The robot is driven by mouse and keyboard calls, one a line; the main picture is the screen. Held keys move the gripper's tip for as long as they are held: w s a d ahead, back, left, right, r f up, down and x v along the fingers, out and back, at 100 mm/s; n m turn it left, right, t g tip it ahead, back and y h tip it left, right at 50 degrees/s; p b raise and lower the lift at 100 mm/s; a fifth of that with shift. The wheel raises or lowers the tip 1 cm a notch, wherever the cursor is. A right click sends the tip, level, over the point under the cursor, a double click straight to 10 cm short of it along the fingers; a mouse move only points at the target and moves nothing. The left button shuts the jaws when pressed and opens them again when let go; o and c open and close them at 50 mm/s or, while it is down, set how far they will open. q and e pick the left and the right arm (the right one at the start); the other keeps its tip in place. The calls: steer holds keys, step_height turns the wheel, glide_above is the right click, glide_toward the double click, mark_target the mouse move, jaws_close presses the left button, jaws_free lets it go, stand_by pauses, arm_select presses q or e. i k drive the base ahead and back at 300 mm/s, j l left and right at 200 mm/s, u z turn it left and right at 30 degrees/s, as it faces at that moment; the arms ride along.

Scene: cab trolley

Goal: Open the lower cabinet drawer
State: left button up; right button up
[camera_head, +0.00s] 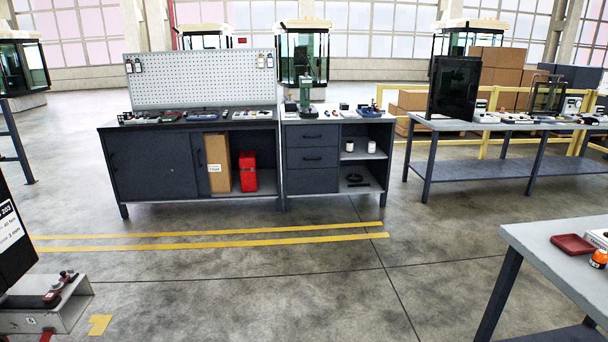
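The grey cabinet (339,190) stands across the room near the middle of the camera_head view. Its left side has a stack of drawer fronts, all flush and closed. The lower drawer front (312,181) is at the bottom of the stack, and I cannot make out a handle on it. The middle drawer (313,158) and top drawer (313,135) above it each show a small dark handle. Neither of my grippers is in view.
A workbench with a pegboard (200,80) adjoins the cabinet's left side. A long table (470,125) stands to its right. A nearer table (560,240) fills the right foreground, and a grey stand (70,310) the lower left. Open floor (270,285) with yellow lines lies before the cabinet.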

mark_target(321, 157)
steer(key=i+u, duration=0.3)
steer(key=i, duration=1.9)
steer(key=i+j, duration=0.1)
steer(key=i, duration=2.15)
steer(key=i+l, duration=0.15)
steer(key=i, duration=0.55)
steer(key=i+l, duration=0.2)
steer(key=i, duration=0.45)
steer(key=z, duration=0.05)
